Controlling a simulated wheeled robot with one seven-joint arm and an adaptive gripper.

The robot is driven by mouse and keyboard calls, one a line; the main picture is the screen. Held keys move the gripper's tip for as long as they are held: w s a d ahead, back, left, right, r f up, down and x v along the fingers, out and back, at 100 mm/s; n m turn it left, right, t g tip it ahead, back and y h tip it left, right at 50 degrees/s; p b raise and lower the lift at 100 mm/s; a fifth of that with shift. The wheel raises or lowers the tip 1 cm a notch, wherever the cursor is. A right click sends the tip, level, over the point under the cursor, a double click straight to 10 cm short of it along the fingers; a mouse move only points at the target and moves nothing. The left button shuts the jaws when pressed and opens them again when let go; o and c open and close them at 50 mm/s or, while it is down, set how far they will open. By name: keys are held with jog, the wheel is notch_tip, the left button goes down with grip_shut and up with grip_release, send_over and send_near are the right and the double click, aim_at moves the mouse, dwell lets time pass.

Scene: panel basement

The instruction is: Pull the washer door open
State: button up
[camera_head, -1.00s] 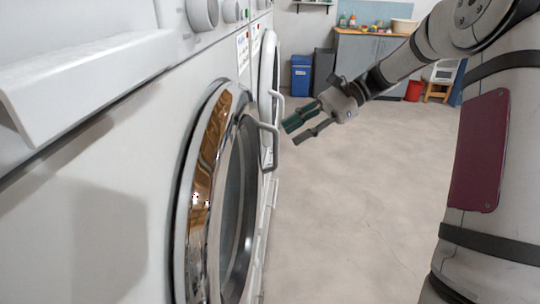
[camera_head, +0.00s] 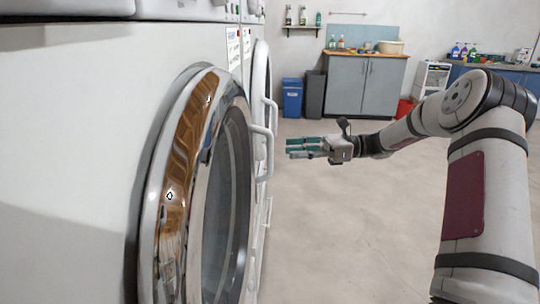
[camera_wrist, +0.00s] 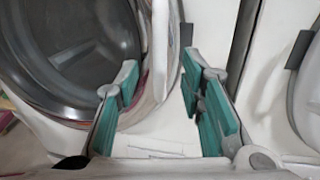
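The nearest white washer has a round door (camera_head: 160,215) with a chrome rim and dark glass. Its pale loop handle (camera_head: 270,150) sticks out on the right side. Another washer's door (camera_head: 262,75) and handle (camera_head: 272,105) show just beyond it. My gripper (camera_head: 290,148) is right of the handles in the picture, pointing left toward the washers, with a visible gap. In the wrist view, its green-padded fingers (camera_wrist: 160,85) are apart. A door with dark glass (camera_wrist: 75,40) fills the left, and its pale edge shows between the fingers. No contact is visible.
The concrete floor (camera_head: 345,235) right of the washers is clear. A blue bin (camera_head: 292,98), a dark bin (camera_head: 315,95) and a grey cabinet (camera_head: 362,85) stand at the back wall. Another round door (camera_wrist: 308,90) shows at the wrist view's right edge.

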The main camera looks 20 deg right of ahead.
aim_at(270, 168)
jog(key=a, duration=0.3)
jog(key=w+a+b, duration=0.1)
jog(key=a, duration=0.3)
jog(key=shift+w+a, duration=0.2)
grip_shut()
